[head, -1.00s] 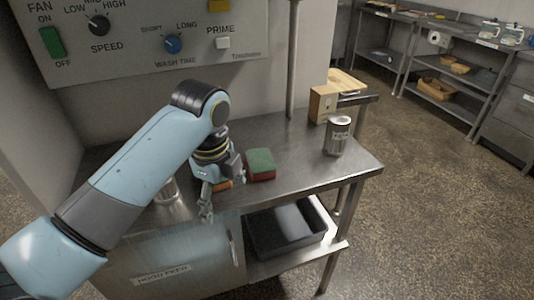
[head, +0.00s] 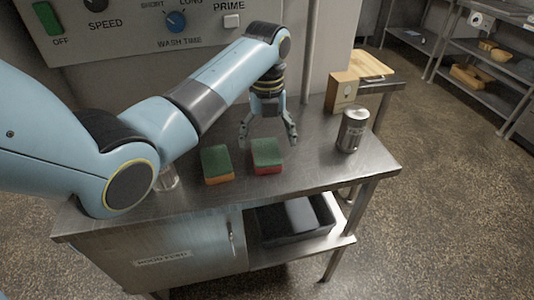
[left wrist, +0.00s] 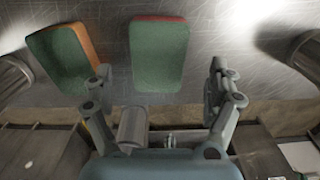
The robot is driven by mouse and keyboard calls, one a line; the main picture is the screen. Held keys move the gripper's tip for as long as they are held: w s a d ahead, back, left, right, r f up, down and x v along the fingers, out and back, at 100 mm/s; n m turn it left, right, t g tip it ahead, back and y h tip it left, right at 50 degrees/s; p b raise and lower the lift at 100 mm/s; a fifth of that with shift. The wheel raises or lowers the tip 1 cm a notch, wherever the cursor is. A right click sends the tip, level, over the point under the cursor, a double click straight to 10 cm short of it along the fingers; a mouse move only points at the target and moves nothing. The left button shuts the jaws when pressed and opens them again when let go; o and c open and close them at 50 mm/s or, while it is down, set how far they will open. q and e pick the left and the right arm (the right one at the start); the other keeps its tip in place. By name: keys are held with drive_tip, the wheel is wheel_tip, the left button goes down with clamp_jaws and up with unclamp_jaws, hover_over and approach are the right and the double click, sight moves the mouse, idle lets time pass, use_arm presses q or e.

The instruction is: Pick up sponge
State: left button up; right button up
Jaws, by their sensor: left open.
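Two green-topped sponges lie side by side on the steel table (head: 325,172). The right one, the red-based sponge (head: 267,154), also shows in the left wrist view (left wrist: 158,55). The left one, the orange-based sponge (head: 216,164), also shows in the left wrist view (left wrist: 62,58). My left gripper (head: 268,138) is open and empty, pointing down at the far side of the red-based sponge. In the left wrist view its fingers stand apart on either side of the red-based sponge's near end. I cannot tell its exact height. My right gripper is out of view.
A metal can (head: 353,131) and a wooden box (head: 341,92) stand to the right on the table. A metal cup (head: 168,181) is partly hidden by my left arm. A control panel (head: 130,45) is behind. A black tub (head: 290,222) sits on the lower shelf.

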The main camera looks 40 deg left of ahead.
sight(266, 151)
use_arm(q)
wheel_tip(266, 151, down, 4)
drive_tip(key=shift+s+f, duration=0.1)
drive_tip(key=shift+f, duration=0.1)
drive_tip(key=c, duration=0.8)
